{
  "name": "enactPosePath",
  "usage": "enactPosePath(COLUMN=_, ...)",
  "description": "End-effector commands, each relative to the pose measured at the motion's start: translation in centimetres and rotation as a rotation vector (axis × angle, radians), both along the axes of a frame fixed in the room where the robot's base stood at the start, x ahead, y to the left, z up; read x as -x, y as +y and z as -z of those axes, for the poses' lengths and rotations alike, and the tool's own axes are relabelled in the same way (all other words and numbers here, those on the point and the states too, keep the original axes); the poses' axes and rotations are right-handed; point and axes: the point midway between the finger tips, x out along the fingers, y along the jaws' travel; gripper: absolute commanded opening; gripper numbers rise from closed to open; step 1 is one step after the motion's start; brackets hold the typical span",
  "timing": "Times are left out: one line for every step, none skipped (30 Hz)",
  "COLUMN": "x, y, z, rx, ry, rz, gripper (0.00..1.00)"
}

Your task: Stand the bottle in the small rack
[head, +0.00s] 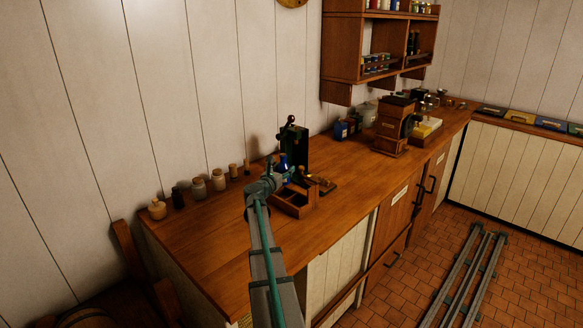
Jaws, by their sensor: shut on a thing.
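My gripper (275,170) is over the counter near its middle, seen from behind and small in the head view. It is shut on a blue bottle (284,160), which shows just beyond the gripper and is partly hidden by it. The bottle's exact tilt and its base cannot be made out. A small wooden rack (292,210) with open compartments sits on the counter just below and in front of the gripper. My arm covers its left side. Whether the bottle touches the rack cannot be told.
A dark green upright device (296,145) stands right behind the bottle. Several small jars (198,188) line the wall at left. A wooden grinder (392,128) stands farther right. The counter (205,245) is clear at front left.

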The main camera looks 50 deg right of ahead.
Motion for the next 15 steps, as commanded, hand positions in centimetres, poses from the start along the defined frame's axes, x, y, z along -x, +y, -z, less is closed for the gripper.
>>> enactPosePath(x=0.0, y=0.1, z=-0.1, rx=0.001, ry=0.0, rz=0.001, gripper=0.07)
enactPosePath(x=0.0, y=0.1, z=-0.1, rx=0.001, ry=0.0, rz=0.003, gripper=0.07)
enactPosePath(x=0.1, y=0.1, z=0.0, rx=0.001, ry=0.0, rz=0.004, gripper=0.07)
enactPosePath(x=0.1, y=0.1, z=0.0, rx=0.001, ry=0.0, rz=0.004, gripper=0.07)
enactPosePath(x=0.1, y=0.1, z=0.1, rx=0.001, ry=0.0, rz=0.005, gripper=0.07)
enactPosePath(x=0.1, y=0.1, z=0.2, rx=0.001, ry=0.0, rz=0.005, gripper=0.07)
enactPosePath(x=0.1, y=0.1, z=0.3, rx=0.001, ry=0.0, rz=0.005, gripper=0.07)
enactPosePath(x=0.1, y=0.1, z=0.4, rx=0.001, ry=0.0, rz=0.005, gripper=0.07)
enactPosePath(x=0.1, y=0.1, z=0.6, rx=0.001, ry=0.0, rz=0.005, gripper=0.07)
enactPosePath(x=0.1, y=0.1, z=0.8, rx=0.001, ry=0.0, rz=0.004, gripper=0.07)
enactPosePath(x=0.1, y=0.1, z=1.0, rx=0.002, ry=0.0, rz=0.004, gripper=0.07)
enactPosePath(x=0.1, y=0.1, z=1.2, rx=0.002, ry=0.001, rz=0.004, gripper=0.07)
enactPosePath(x=0.1, y=0.1, z=1.4, rx=0.002, ry=0.001, rz=0.004, gripper=0.07)
enactPosePath(x=0.1, y=0.1, z=1.7, rx=0.001, ry=0.001, rz=0.004, gripper=0.07)
enactPosePath(x=0.1, y=0.1, z=2.0, rx=0.001, ry=0.001, rz=0.004, gripper=0.07)
